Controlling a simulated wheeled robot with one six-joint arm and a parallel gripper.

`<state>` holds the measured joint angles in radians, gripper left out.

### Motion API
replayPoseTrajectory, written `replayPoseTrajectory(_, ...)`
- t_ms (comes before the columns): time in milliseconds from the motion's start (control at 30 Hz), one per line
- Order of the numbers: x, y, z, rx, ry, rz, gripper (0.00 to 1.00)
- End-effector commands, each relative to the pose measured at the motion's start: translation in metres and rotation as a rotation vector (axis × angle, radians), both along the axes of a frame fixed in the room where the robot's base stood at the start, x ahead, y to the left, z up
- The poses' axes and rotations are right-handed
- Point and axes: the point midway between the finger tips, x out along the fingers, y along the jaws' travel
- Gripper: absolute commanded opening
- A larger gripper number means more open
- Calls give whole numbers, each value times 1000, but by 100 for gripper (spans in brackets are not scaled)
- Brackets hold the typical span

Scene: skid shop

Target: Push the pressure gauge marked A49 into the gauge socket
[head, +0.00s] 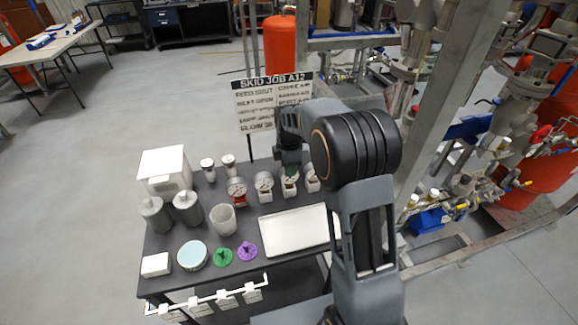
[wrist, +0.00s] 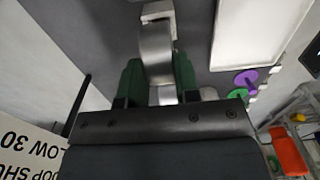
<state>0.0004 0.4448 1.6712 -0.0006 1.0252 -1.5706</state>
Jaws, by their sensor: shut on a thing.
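My gripper (head: 290,170) is low over the back of the dark table, at the row of pressure gauges. In the wrist view its green fingers (wrist: 157,82) are shut on a silver, round-bodied gauge (wrist: 155,50), seen edge-on. In the head view this gauge (head: 289,186) sits at or just above the table; I cannot tell if it touches. Other gauges stand beside it: a red-based one (head: 238,193), a white-based one (head: 264,186) and one at the right (head: 311,180). No A49 marking is readable, and I cannot make out the gauge socket.
A white tray (head: 296,245) lies in front of the gauges. A beaker (head: 223,222), grey canisters (head: 187,208) and green (head: 223,257) and purple (head: 247,251) pieces stand left. A sign (head: 262,100) stands behind the table. A steel pipe skid (head: 440,110) stands right.

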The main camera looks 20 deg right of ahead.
Motion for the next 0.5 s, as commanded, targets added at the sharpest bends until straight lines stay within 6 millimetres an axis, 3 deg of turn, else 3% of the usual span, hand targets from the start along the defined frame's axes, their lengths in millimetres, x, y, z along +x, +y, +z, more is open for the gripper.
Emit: replayPoseTrajectory(500, 0, 0, -8, 0, 0, 0, 16)
